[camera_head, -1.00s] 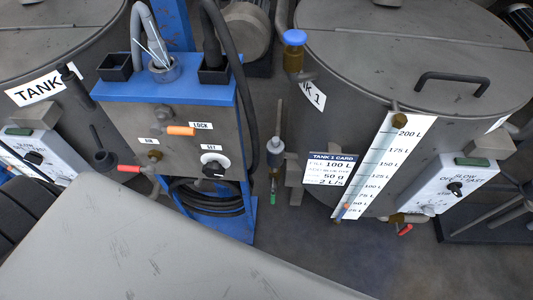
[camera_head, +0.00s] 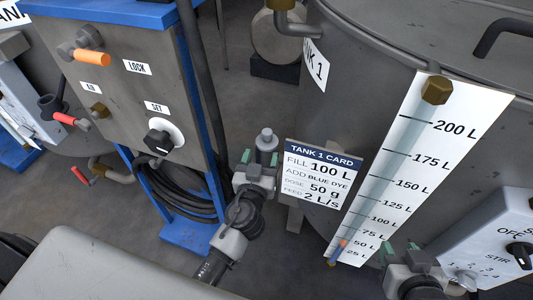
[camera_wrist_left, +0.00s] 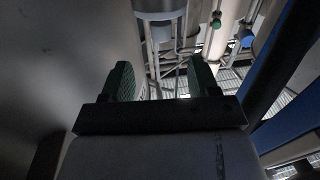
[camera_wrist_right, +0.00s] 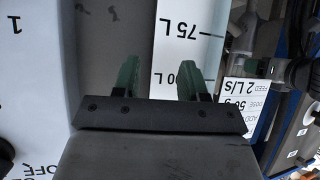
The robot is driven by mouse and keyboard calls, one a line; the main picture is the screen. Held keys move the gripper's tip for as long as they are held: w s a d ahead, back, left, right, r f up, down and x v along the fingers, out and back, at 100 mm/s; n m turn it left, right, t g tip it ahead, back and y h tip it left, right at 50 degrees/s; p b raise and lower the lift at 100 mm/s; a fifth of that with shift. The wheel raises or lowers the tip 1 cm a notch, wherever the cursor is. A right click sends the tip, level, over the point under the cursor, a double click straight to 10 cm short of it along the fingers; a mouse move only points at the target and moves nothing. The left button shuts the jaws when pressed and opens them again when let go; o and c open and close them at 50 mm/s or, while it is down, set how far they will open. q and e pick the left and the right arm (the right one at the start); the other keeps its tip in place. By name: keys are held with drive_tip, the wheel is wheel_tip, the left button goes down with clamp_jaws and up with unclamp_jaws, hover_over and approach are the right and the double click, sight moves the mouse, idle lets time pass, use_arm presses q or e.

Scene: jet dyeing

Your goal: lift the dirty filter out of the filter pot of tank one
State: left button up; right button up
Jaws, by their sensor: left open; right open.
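Tank one (camera_head: 350,105) is the large grey vessel at the right of the head view. A small grey capped cylinder (camera_head: 267,143) stands beside it, left of the tank 1 card; it may be the filter pot, but I cannot tell for sure. No dirty filter is visible. My left gripper (camera_head: 259,162) is open and empty, in front of or just below that cylinder in the head view. Its spread green fingers also show in the left wrist view (camera_wrist_left: 161,78). My right gripper (camera_head: 403,250) is open and empty near the foot of the level scale; the right wrist view (camera_wrist_right: 160,78) shows its fingers before the scale.
The tank 1 card (camera_head: 319,173) and the level scale (camera_head: 420,160) are on the tank's front. A white control box (camera_head: 490,245) is at right. A blue-framed panel (camera_head: 130,100) with a coiled black hose (camera_head: 180,190) stands left. A grey surface (camera_head: 90,270) fills the lower left.

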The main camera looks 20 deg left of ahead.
sight(266, 138)
use_arm(q)
drive_tip(key=w, duration=0.3)
drive_tip(key=w+a, duration=0.1)
drive_tip(key=w, duration=0.5)
drive_tip(key=shift+w+a+f, duration=0.2)
drive_tip(key=shift+w+f, duration=0.05)
drive_tip(key=shift+f, duration=0.05)
clamp_jaws()
